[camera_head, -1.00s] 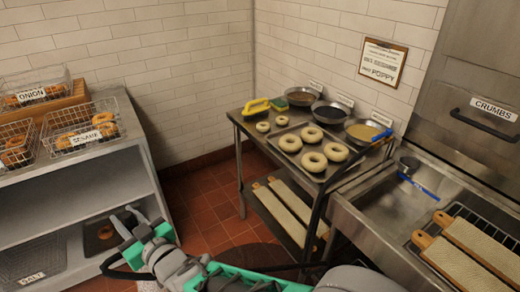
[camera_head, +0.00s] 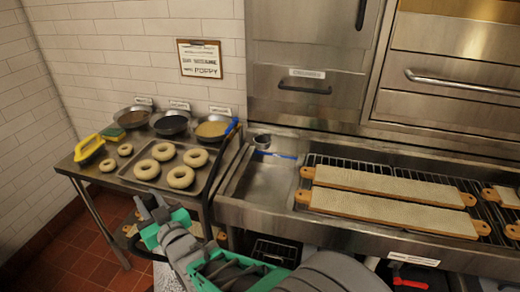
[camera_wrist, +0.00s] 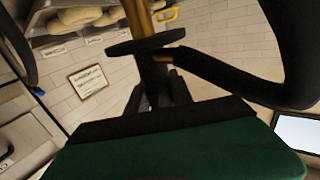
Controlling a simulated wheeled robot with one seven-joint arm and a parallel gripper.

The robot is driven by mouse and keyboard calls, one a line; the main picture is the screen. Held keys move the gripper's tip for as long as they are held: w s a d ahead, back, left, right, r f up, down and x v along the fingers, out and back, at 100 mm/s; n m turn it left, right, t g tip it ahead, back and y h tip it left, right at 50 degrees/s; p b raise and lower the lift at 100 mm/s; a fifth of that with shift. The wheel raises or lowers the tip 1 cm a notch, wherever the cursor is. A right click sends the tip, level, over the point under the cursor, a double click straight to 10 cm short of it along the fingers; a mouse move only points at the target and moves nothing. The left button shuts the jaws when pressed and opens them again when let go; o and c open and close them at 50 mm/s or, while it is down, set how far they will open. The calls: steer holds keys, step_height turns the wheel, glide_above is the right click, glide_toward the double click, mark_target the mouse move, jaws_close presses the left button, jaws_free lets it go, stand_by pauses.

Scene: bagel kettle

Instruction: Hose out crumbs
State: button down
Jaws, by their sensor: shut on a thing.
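My gripper (camera_head: 148,207) is low at the left, in front of the steel table's edge. In the wrist view its dark fingers (camera_wrist: 155,92) are shut on a brass tube (camera_wrist: 152,72) with a black collar, which looks like a hose nozzle. A thick black hose (camera_wrist: 235,85) curves beside it. In the head view a black hose (camera_head: 214,172) runs down the table's right end. The panel labelled CRUMBS (camera_head: 303,104) has a dark handle and is shut. Loose crumbs cannot be made out. The nozzle's tip is hidden.
A tray (camera_head: 209,183) of bagels and several bowls stand on the table. A steel basin (camera_head: 262,186) holds a small pot (camera_head: 262,141) and a blue-handled tool. Long boards (camera_head: 395,188) lie on a rack at the right. Red floor shows at lower left.

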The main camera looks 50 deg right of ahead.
steer(key=s+d+r+m+g+h+p, duration=0.1)
steer(key=s+d+m+g+h, duration=0.2)
steer(key=d, duration=0.8)
steer(key=s+d+m+g+h+p, duration=0.15)
steer(key=s+d+h, duration=0.25)
steer(key=d, duration=0.7)
steer(key=s+d+r+m+g+h, duration=0.1)
steer(key=s+d+m+g+h, duration=0.2)
steer(key=d, duration=0.9)
steer(key=shift+w+d+t+h+b, duration=0.6)
steer(key=shift+w+d, duration=1.25)
steer(key=shift+d, duration=2.3)
steer(key=s+a+p, duration=0.1)
steer(key=s+a, duration=0.2)
steer(key=a, duration=0.5)
steer(key=shift+s+a+f+m, duration=0.15)
steer(key=shift+s+a+m, duration=0.2)
steer(key=shift+s+a, duration=0.05)
steer(key=w+a+n+t+y, duration=0.25)
steer(key=w+a, duration=0.25)
steer(key=a, duration=0.3)
steer(key=w+a+n+t+y, duration=0.25)
steer(key=w+a, duration=0.35)
steer(key=a, duration=0.3)
steer(key=w+a+f+n+t+y, duration=0.1)
steer(key=a+n+y, duration=0.4)
steer(key=a, duration=1.9)
steer(key=w+y, duration=0.1)
steer(key=y, duration=0.3)
